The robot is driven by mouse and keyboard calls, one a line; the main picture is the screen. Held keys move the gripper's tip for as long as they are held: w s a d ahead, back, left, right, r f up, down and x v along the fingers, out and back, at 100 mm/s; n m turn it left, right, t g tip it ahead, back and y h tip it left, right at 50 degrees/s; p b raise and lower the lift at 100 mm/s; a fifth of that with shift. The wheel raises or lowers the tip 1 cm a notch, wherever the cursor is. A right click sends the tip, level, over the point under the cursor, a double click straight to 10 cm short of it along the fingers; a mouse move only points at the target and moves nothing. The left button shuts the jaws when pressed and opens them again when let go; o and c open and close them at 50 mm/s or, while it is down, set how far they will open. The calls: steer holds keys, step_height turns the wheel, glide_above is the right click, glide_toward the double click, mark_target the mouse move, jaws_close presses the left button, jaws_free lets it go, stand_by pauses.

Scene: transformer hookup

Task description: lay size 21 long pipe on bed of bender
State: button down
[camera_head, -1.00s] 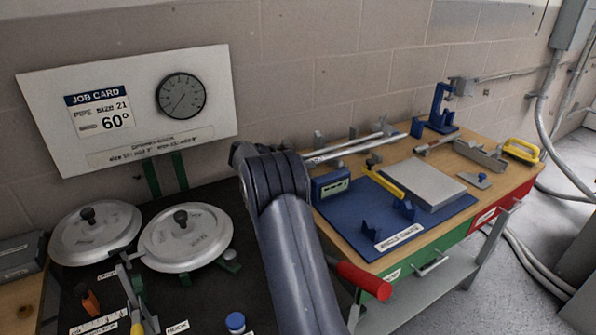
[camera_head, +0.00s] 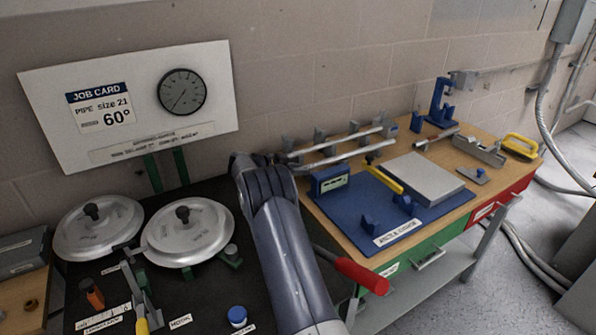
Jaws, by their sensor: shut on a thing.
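Two slim grey pipes show at the back left of the wooden table. The rear pipe (camera_head: 345,137) lies along the rack posts, and the front pipe (camera_head: 335,158) runs roughly parallel nearer to me. Their left ends reach towards my arm; size marks are not readable. My dark arm rises from the bottom centre and bends beside these ends. My gripper is hidden behind it, so I cannot see what it holds. On the black bench at left sit two round metal bender shoes, the left one (camera_head: 97,238) and the right one (camera_head: 187,246), with black knobs. The bed is not clearly distinguishable.
A job card (camera_head: 100,108) reads pipe size 21, 60°, beside a dial (camera_head: 182,92). The table holds a blue mat (camera_head: 345,212), a grey slab (camera_head: 420,178) and a blue vise (camera_head: 440,103). A red handle (camera_head: 362,276) juts out beside my arm.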

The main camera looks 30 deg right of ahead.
steer(key=shift+f+b, duration=0.35)
steer(key=shift+b, duration=0.3)
steer(key=c, duration=1.3)
jaws_free()
steer(key=shift+r, duration=0.1)
steer(key=shift+o, duration=0.2)
steer(key=p, duration=0.4)
steer(key=shift+r, duration=0.35)
